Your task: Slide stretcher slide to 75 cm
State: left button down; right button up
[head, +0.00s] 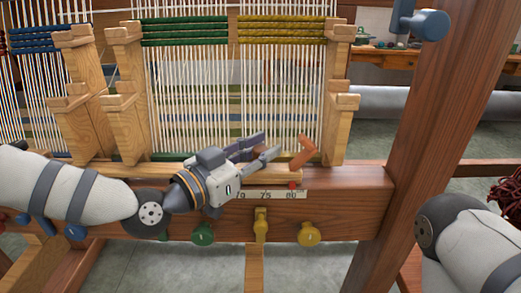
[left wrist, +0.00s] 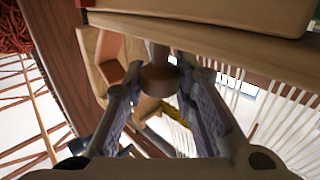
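The stretcher slide is a pale wooden bar (head: 278,173) on the loom's front beam. Its red pointer (head: 292,185) stands at the 80 mark of the scale (head: 268,194), which also shows 75. My left gripper (head: 270,144) reaches in from the left above the bar, its fingers apart around a brown round knob (head: 258,151). In the left wrist view, the knob (left wrist: 158,79) sits between the fingertips of the left gripper (left wrist: 160,78); I cannot tell whether both pads touch it. My right gripper is out of view.
An orange-brown angled piece (head: 305,149) stands just right of my left fingertips. White warp threads (head: 190,100) hang behind. Green (head: 203,233) and yellow (head: 309,234) knobs line the beam's front. A thick wooden post (head: 440,130) stands to the right.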

pick_arm(q)
jog(key=a, duration=0.5)
jog(key=shift+a, duration=0.15)
jog(key=c, duration=1.3)
grip_release()
jog(key=v, duration=1.1)
jog(key=shift+s+a, duration=0.2)
jog(key=shift+s, duration=0.15)
